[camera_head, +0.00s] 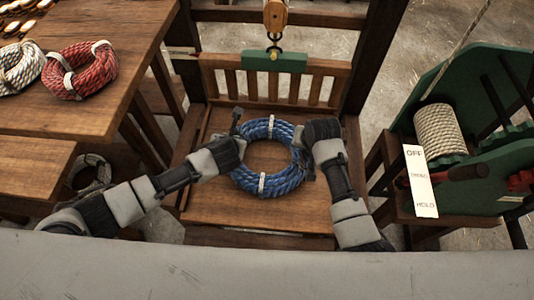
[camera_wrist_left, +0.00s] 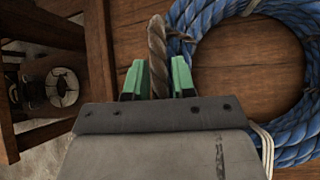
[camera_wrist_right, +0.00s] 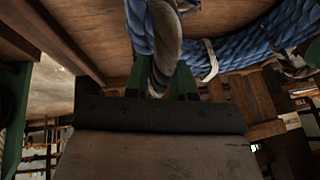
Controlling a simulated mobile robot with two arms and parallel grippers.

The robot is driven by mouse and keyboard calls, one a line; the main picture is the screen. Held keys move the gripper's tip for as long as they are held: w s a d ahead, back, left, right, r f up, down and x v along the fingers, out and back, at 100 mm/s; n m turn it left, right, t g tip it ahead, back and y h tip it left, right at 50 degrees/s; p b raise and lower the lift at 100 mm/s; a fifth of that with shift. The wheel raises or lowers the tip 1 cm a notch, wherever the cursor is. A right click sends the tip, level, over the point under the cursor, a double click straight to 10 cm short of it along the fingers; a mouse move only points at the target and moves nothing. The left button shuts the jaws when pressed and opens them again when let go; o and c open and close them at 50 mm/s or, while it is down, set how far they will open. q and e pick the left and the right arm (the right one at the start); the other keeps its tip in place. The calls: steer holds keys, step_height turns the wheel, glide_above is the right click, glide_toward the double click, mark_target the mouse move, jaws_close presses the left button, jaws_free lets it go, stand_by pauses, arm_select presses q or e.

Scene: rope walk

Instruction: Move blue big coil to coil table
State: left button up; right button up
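The big blue coil (camera_head: 268,182) lies flat at the wooden platform (camera_head: 210,208) in front of me, bound with white ties. I cannot tell whether it touches the boards. My left gripper (camera_head: 240,142) is at its left side; in the left wrist view its green fingers (camera_wrist_left: 157,78) close around a brown rope handle (camera_wrist_left: 157,48) by the coil. My right gripper (camera_head: 306,140) is at its right side; in the right wrist view its fingers (camera_wrist_right: 163,82) close around a grey-brown rope loop (camera_wrist_right: 167,40). The wooden table (camera_head: 100,118) at left carries other coils.
A red coil (camera_head: 80,70) and a white coil (camera_head: 20,68) occupy the left table. A dark coil (camera_head: 90,172) lies lower left. A hoist hook with a green block (camera_head: 274,62) hangs behind the blue coil. A green winch (camera_head: 450,90) stands at right.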

arm_select(q)
jaws_close()
arm_select(e)
jaws_close()
stand_by(0.8)
steer(key=shift+r, duration=0.1)
